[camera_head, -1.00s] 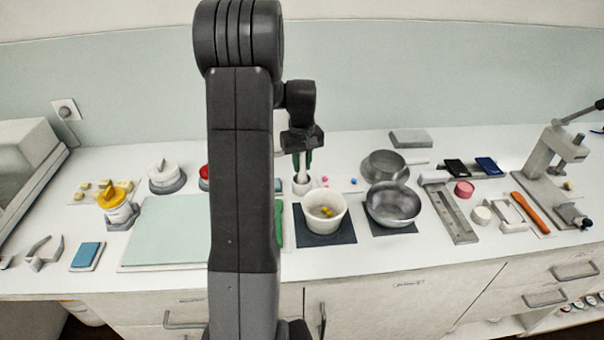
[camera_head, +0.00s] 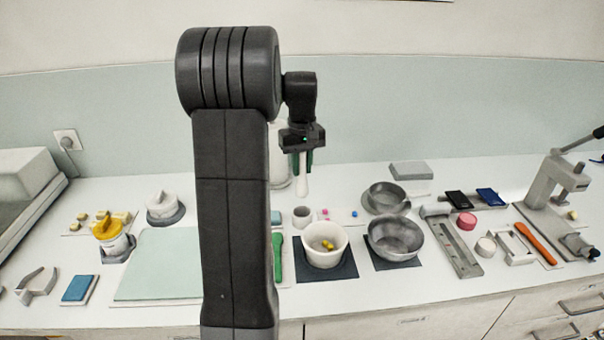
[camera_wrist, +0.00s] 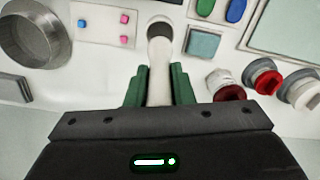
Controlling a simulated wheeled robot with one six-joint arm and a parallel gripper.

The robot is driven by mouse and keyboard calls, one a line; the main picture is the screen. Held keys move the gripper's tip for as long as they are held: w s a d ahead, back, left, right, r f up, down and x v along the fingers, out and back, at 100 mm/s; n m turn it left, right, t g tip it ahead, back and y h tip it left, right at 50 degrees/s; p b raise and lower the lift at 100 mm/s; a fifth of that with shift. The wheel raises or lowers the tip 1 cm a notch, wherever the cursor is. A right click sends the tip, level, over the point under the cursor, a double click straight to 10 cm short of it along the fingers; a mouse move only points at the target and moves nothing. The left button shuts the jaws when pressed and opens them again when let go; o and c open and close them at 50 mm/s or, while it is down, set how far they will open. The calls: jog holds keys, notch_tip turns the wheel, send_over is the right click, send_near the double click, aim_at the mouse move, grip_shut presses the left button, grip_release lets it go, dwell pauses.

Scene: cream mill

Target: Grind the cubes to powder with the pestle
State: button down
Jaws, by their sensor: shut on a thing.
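My gripper (camera_head: 303,160) is shut on the white pestle (camera_head: 302,184), which hangs upright with its rounded end down. In the wrist view the pestle (camera_wrist: 160,75) sits between the green fingers. It is above and behind the white mortar bowl (camera_head: 325,235), apart from it. Yellow cubes (camera_head: 327,245) lie in the bottom of the bowl, which stands on a dark mat (camera_head: 345,268). A small grey cup (camera_head: 301,216) stands just below the pestle tip; it also shows in the wrist view (camera_wrist: 160,30), partly behind the pestle's end.
Metal pans (camera_head: 396,240) stand right of the bowl. A green spatula (camera_head: 278,258) lies to its left, beside a pale green board (camera_head: 160,265). A pink cube (camera_head: 325,212) and a blue cube (camera_head: 354,213) lie behind the bowl. A lever press (camera_head: 552,190) is at the far right.

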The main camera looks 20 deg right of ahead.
jog(key=c, duration=1.8)
grip_release()
grip_shut()
jog(key=s+r+h, duration=0.2)
jog(key=s, duration=1.2)
notch_tip(320, 180, down, 9)
jog(key=b, duration=0.7)
jog(key=shift+s+a+r+b, duration=0.15)
jog(key=shift+s+r+b, duration=0.05)
jog(key=shift+s+b, duration=0.1)
